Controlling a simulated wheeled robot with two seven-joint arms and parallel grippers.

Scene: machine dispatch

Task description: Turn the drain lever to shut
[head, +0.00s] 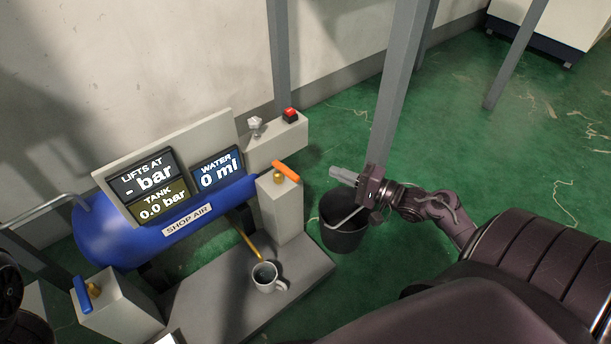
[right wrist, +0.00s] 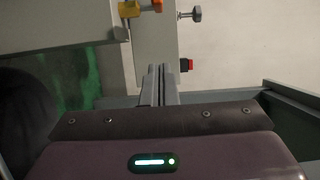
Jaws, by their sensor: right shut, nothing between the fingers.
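An orange-handled lever (head: 286,171) with a brass valve sits on top of a pale post, beside the blue tank; it also shows at the top of the right wrist view (right wrist: 150,6). A blue-handled lever (head: 82,295) stands on another pale block at the lower left. Neither lever is labelled as the drain. My right gripper (head: 341,175) is shut and empty, to the right of the orange lever and apart from it, its fingers pointing left; they also show in the right wrist view (right wrist: 160,85). My left gripper is out of view.
The blue tank (head: 185,241) carries displays reading "- bar", "0.0 bar" and "0 ml". A mug (head: 265,278) stands on the grey base under a brass pipe. A black bucket (head: 343,238) is below my right gripper. A red button (head: 290,115) and a grey knob (head: 254,125) are behind.

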